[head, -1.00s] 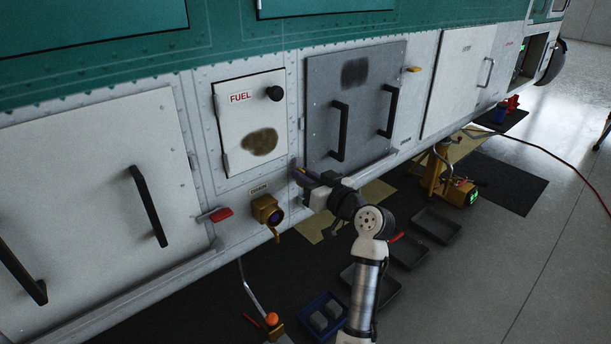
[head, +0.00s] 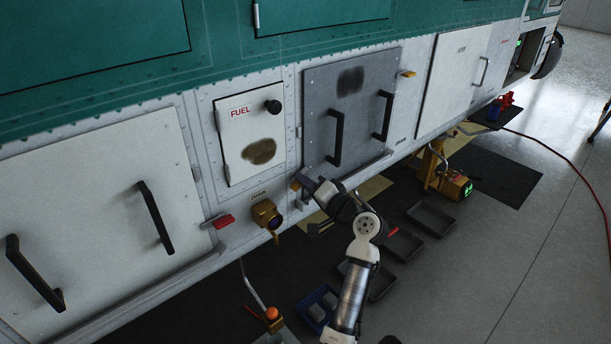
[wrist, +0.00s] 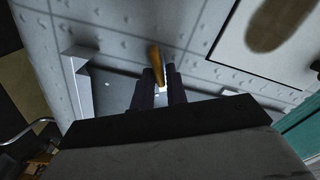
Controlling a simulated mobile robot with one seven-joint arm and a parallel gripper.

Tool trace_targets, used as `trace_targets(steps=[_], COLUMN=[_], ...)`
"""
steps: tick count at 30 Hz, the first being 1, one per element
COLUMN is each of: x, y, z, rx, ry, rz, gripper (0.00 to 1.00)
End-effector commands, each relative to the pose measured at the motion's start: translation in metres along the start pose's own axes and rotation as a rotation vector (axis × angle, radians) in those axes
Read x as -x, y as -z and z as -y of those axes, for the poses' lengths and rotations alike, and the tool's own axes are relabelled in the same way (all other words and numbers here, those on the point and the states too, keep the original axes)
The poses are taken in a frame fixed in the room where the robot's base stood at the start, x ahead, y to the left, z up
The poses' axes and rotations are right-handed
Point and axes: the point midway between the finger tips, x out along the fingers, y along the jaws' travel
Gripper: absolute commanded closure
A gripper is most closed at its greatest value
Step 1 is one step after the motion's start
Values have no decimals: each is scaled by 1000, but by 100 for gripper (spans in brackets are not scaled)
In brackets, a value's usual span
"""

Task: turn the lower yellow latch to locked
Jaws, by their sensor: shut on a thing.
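The lower yellow latch (head: 295,186) sits at the lower left corner of the grey panel (head: 347,112), mostly hidden by my gripper. In the wrist view its yellow handle (wrist: 156,61) stands between my two fingertips and sticks out beyond them. My gripper (head: 306,180) is shut on the handle, with a dark finger on either side of it. The latch's exact angle is hard to read in the head view. The upper yellow latch (head: 407,74) is at the panel's upper right corner, clear of my gripper.
Left of the panel are a white FUEL door (head: 250,135), a brass fitting (head: 267,215) and a red handle (head: 224,221). Two black handles stand out from the grey panel. Grey trays (head: 432,217) and a yellow jack (head: 448,180) are on the floor below.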

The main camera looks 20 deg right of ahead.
Motion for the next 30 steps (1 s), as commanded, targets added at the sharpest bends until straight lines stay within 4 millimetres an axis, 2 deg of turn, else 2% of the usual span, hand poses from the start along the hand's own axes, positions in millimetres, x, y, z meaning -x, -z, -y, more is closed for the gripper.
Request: trace_targets(steps=[6, 15, 30], x=[0, 0, 0], y=[1, 0, -2], z=[0, -3, -7], rx=[-199, -405, -525], ry=[-2, -2, -2], rz=[2, 1, -1], gripper=[100, 100, 100])
